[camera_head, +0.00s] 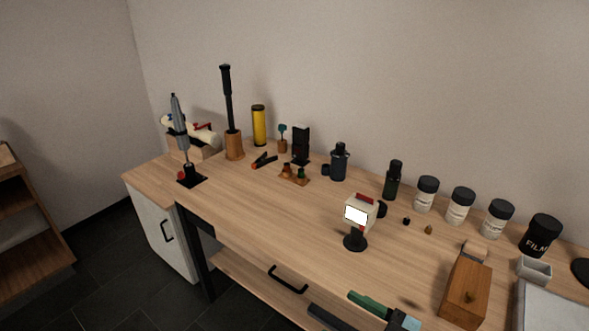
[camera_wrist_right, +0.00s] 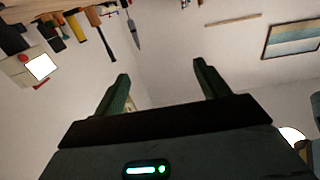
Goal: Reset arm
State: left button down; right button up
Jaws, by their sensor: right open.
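My right gripper (camera_head: 331,300) is at the bottom edge of the head view, in front of the wooden workbench (camera_head: 250,225). Its two fingers are spread and empty in the right wrist view (camera_wrist_right: 160,70), with only wall showing between them. My left gripper is not in view. A small white device with a lit screen (camera_head: 357,215) stands upright on a black round base, behind my right gripper and apart from it. The device also shows at the left of the right wrist view (camera_wrist_right: 38,67), where the scene appears upside down.
A wooden box (camera_head: 466,291) stands right of my right gripper, near a grey tray (camera_head: 555,305). Several jars, including a black film canister (camera_head: 540,236), line the back right. A pestle-like tool in a wooden holder (camera_head: 234,146) stands at the back left. The bench's middle left is clear.

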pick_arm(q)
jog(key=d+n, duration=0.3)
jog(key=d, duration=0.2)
pick_arm(e)
jog(key=s+f+m+h, duration=0.45)
jog(key=s+f, duration=0.25)
jog(key=f, duration=0.6)
jog(key=s+d+f+m+g+h, duration=0.2)
jog(key=s+d+f+h, duration=0.25)
jog(key=s+f, duration=0.4)
jog(key=s+d+f+m+g+h, duration=0.1)
jog(key=s+d+f+m+h, duration=0.15)
jog(key=s+d+f, duration=0.6)
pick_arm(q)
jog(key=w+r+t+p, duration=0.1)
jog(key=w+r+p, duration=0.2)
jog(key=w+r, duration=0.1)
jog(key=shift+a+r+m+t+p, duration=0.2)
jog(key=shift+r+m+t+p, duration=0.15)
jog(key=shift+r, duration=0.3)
pick_arm(e)
notch_tip(320, 180, up, 7)
jog(key=w+a, duration=0.1)
jog(key=a, duration=0.1)
jog(key=shift+n+t+h, duration=0.3)
jog(key=shift+t+h, duration=0.05)
jog(key=shift+t, duration=0.05)
